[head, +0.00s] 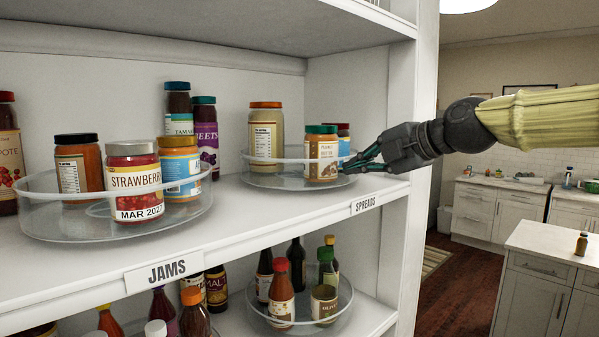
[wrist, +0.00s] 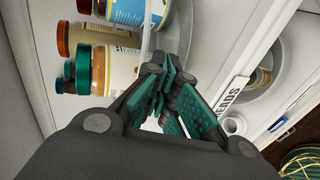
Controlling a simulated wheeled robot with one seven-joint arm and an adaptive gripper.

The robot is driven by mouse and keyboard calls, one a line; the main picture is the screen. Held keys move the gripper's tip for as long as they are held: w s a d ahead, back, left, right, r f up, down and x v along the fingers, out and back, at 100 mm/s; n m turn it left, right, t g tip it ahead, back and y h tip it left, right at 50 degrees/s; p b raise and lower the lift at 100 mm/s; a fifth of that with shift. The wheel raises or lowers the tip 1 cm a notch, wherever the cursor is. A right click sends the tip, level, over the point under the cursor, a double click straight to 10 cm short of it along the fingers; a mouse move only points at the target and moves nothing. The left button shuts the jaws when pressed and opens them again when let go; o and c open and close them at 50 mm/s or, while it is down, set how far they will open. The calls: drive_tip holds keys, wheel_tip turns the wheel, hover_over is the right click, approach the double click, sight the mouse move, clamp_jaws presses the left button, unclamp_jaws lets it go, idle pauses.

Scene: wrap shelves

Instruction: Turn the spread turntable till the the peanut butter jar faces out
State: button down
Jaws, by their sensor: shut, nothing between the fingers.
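The spread turntable (head: 262,179) is a clear round tray with a low rim, above the SPREADS label (head: 364,204) on the right of the shelf. The peanut butter jar (head: 322,158), with a green lid, stands at its front right, label mostly facing out. Behind it are an orange-lidded jar (head: 266,135) and a partly hidden red-lidded jar (head: 343,140). My gripper (head: 355,165) is shut and empty at the turntable's right rim. In the wrist view the shut fingers (wrist: 168,88) are close to the rim (wrist: 150,40); I cannot tell whether they touch.
The jam turntable (head: 60,229) with several jars stands to the left above the JAMS label (head: 168,271). Tall jars (head: 204,135) stand behind it. A lower turntable (head: 343,318) holds bottles.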

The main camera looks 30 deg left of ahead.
drive_tip(key=shift+d, duration=0.15)
drive_tip(key=d, duration=0.1)
drive_tip(key=d+b, duration=0.1)
drive_tip(key=d, duration=0.1)
drive_tip(key=shift+s+d, duration=0.1)
drive_tip(key=shift+s, duration=0.3)
drive_tip(key=v, duration=1.2)
idle(0.5)
